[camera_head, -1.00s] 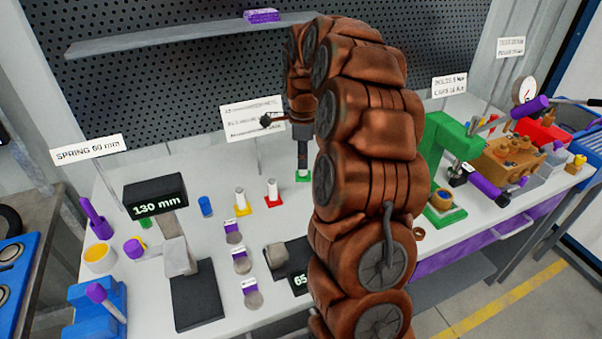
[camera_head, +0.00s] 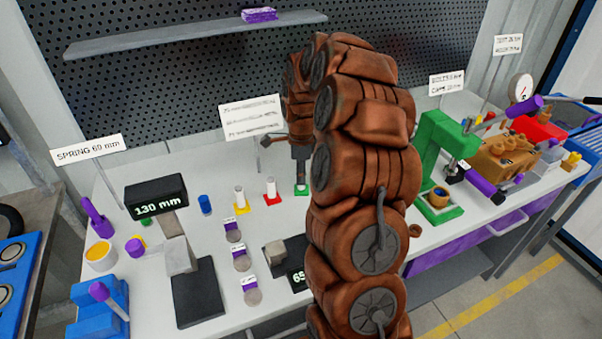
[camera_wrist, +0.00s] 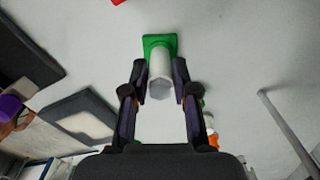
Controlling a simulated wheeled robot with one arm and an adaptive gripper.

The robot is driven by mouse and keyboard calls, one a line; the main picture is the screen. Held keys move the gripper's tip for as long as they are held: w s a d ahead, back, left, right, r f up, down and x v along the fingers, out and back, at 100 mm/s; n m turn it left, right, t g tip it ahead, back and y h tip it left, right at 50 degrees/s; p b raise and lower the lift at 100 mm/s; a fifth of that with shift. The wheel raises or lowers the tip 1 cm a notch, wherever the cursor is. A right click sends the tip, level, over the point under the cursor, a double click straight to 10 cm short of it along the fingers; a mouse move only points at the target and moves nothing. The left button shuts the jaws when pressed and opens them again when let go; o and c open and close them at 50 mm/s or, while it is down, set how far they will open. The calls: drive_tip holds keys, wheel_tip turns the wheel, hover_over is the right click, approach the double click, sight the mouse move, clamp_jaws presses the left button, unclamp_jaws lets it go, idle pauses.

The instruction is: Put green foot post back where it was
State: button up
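The green foot post is a white cylinder on a square green foot. The foot appears to be at table level. The fingers hide most of the white shaft in the head view.
A sign (camera_head: 250,118) stands behind the row. A blue cylinder (camera_head: 205,204) is left of it. In front lie purple-labelled discs (camera_head: 241,262) and a gauge block stand (camera_head: 276,252). A green press (camera_head: 437,150) stands right of my arm.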

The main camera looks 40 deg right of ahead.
drive_tip(key=o, duration=0.4)
drive_tip(key=shift+c, duration=0.2)
wheel_tip(320, 180, up, 11)
drive_tip(key=b, duration=0.2)
drive_tip(key=s+a+r+n, duration=0.3)
drive_tip(key=s+a+n, duration=0.25)
drive_tip(key=a, duration=0.45)
drive_tip(key=s+a+f+n, duration=0.2)
drive_tip(key=s+a+n, duration=0.3)
drive_tip(key=s, duration=0.4)
drive_tip(key=s+a+f+n+g, duration=0.1)
drive_tip(key=s+a+n, duration=0.3)
drive_tip(key=s+n, duration=0.4)
drive_tip(key=s+a+f+n, duration=0.4)
drive_tip(key=s+n, duration=0.3)
drive_tip(key=s, duration=0.3)
drive_tip(key=shift+a+g, duration=0.4)
drive_tip(key=shift+a, duration=0.45)
drive_tip(key=shift+r, duration=0.1)
